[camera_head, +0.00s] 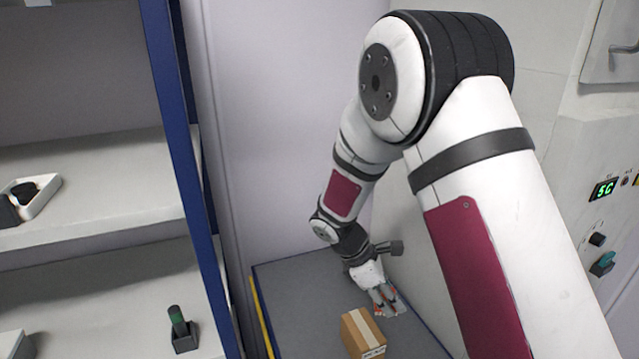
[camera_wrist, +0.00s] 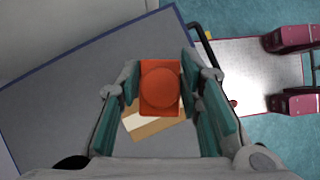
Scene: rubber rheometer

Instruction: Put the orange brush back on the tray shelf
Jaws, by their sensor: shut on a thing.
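The orange brush (camera_wrist: 160,88) is between the two fingers of my gripper (camera_wrist: 160,95) in the wrist view, seen end-on as an orange block with a round face. My gripper is shut on it. In the head view my gripper (camera_head: 385,302) is low over the grey surface, just behind a cardboard box, with only small orange patches showing. A shelf rack stands at the left; its upper shelf (camera_head: 100,205) holds a small white tray (camera_head: 46,200) with a dark object in it. I cannot tell which level is the tray shelf.
The cardboard box (camera_head: 360,335) sits on the grey blue-edged surface (camera_head: 300,290); it also shows below the brush in the wrist view (camera_wrist: 150,130). A dark holder with a green top (camera_head: 180,330) stands on the lower shelf. A blue post (camera_head: 185,170) edges the rack. A control panel (camera_head: 605,190) is at right.

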